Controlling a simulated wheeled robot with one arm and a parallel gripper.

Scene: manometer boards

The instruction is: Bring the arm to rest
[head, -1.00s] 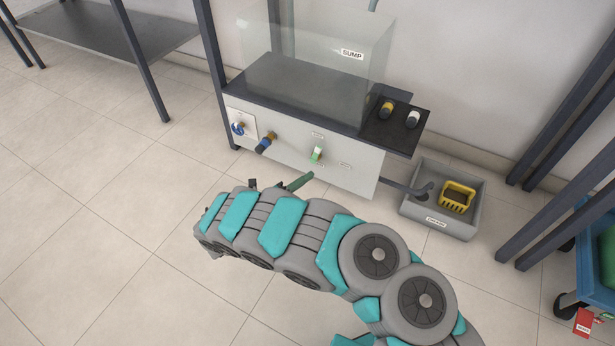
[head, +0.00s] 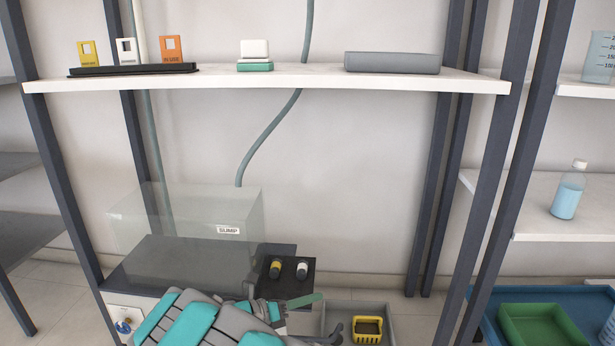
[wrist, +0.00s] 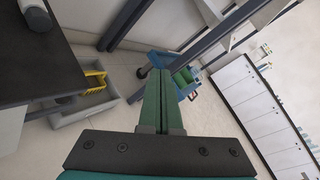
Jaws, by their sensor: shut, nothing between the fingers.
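My arm (head: 185,325) reaches across the bottom of the head view, in front of the sump bench. My gripper (head: 319,297) points right there, in front of the black side shelf and near the grey bin in the picture. In the wrist view my gripper (wrist: 160,72) shows two green fingers pressed together with nothing between them. It points out over the floor, and no contact shows. The lower arm is cut off by the head view's edge.
The clear sump tank (head: 185,220) stands on the bench; two capped fittings lie on the side shelf (head: 290,285). A grey bin (head: 340,312) holds a yellow basket (head: 367,329). A white shelf (head: 300,78) spans above. Dark posts (head: 488,190) and a blue cart (head: 490,295) stand right.

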